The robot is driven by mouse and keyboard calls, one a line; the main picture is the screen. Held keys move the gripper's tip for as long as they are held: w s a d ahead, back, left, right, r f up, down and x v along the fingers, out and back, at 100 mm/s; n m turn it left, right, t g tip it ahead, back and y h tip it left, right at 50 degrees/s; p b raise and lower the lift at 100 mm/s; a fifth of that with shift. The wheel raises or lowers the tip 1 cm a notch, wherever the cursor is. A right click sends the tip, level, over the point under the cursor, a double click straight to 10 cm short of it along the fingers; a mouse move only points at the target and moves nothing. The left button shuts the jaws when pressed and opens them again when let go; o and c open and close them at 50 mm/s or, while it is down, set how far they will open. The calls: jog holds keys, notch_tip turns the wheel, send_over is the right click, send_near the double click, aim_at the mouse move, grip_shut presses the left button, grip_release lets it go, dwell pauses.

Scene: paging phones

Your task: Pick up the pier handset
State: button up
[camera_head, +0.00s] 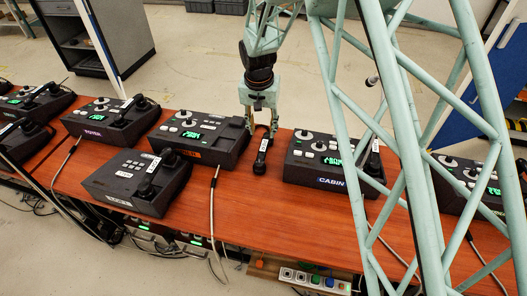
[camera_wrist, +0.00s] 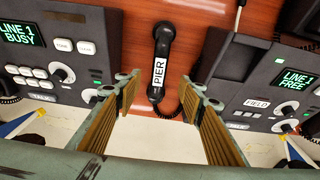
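A black handset with a white label reading PIER (camera_wrist: 160,72) lies on the wooden table between two desk phones. It also shows in the head view (camera_head: 262,158), apart from any cradle, with a coiled cord in the wrist view running to the right. My gripper (camera_head: 261,127) points down at the table's far edge, just beyond the handset's far end. In the wrist view, my gripper's (camera_wrist: 161,92) two ribbed fingers are spread apart, with the lower end of the handset showing between them. Nothing is held; I cannot tell the exact height of the fingertips.
A phone with an orange label (camera_head: 200,138) stands left of the handset, and the CABIN phone (camera_head: 325,160) stands right. Several more phones with handsets fill the table. Bare tabletop (camera_head: 235,190) lies in front.

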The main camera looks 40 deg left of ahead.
aim_at(264, 146)
jog(key=shift+f, duration=0.1)
jog(key=shift+w+a+f, duration=0.1)
jog(key=shift+w+f, duration=0.1)
jog(key=shift+f, duration=1.15)
jog(key=shift+w+a+f, duration=0.1)
jog(key=shift+w+f, duration=0.1)
jog(key=shift+f, duration=1.2)
jog(key=shift+w+a+f, duration=0.1)
jog(key=shift+w+f, duration=0.1)
jog(key=shift+f, duration=1.15)
jog(key=shift+f, duration=0.1)
jog(key=shift+w+a+f+b, duration=0.1)
jog(key=shift+w+f+b, duration=0.15)
jog(key=shift+f, duration=1)
jog(key=shift+w+a+f+b, duration=0.1)
jog(key=shift+w+f, duration=0.25)
jog(key=shift+f, duration=0.85)
jog(key=shift+c, duration=0.7)
jog(key=c, duration=0.9)
